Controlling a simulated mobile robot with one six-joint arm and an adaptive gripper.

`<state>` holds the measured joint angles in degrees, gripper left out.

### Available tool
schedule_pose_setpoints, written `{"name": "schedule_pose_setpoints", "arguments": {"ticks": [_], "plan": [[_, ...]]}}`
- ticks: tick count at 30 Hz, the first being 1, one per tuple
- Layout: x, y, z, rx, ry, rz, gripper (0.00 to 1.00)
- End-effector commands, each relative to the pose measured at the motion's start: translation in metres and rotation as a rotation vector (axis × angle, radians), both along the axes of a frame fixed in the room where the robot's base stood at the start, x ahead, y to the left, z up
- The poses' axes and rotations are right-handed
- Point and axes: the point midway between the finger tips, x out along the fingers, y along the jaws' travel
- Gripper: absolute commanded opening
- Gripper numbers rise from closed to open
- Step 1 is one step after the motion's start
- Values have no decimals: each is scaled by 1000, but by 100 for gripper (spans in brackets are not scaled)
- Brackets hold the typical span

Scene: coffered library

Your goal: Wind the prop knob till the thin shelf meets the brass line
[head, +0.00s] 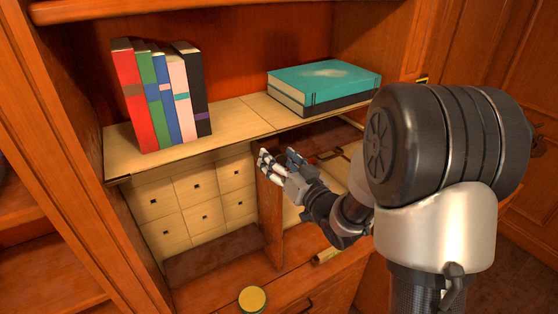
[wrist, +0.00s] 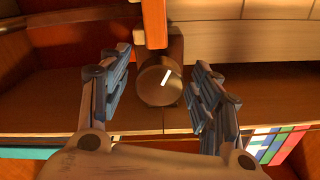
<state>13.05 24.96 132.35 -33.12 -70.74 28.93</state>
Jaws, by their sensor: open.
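The prop knob (wrist: 153,91) is a round dark knob with a white pointer line tilted up and right in the wrist view. My gripper (wrist: 159,78) is open, one finger on each side of the knob, with gaps between. In the head view my gripper (head: 278,158) is at the shelf's front edge by the upright divider, and the knob cannot be made out there. The thin shelf (head: 235,123) is a pale board carrying books. A small yellow and dark mark (head: 422,80) sits on the right cabinet post; I cannot tell if it is the brass line.
Several upright books (head: 165,100) stand on the shelf's left, and a teal book (head: 325,80) lies on its right. Below are small pale drawers (head: 200,200) and the upright divider (head: 270,205). A round yellow-topped container (head: 253,299) is at the front.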

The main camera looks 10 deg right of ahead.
Motion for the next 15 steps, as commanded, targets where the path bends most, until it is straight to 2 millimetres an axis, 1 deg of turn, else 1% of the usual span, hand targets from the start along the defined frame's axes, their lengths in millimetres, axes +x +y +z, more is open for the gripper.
{"name": "schedule_pose_setpoints", "arguments": {"ticks": [5, 8, 15], "plan": [[-1, 0, 0, 0, 1, -1, 58], [-8, -3, 0, -1, 1, -2, 58], [-46, -16, 0, 0, 1, -4, 58]]}}
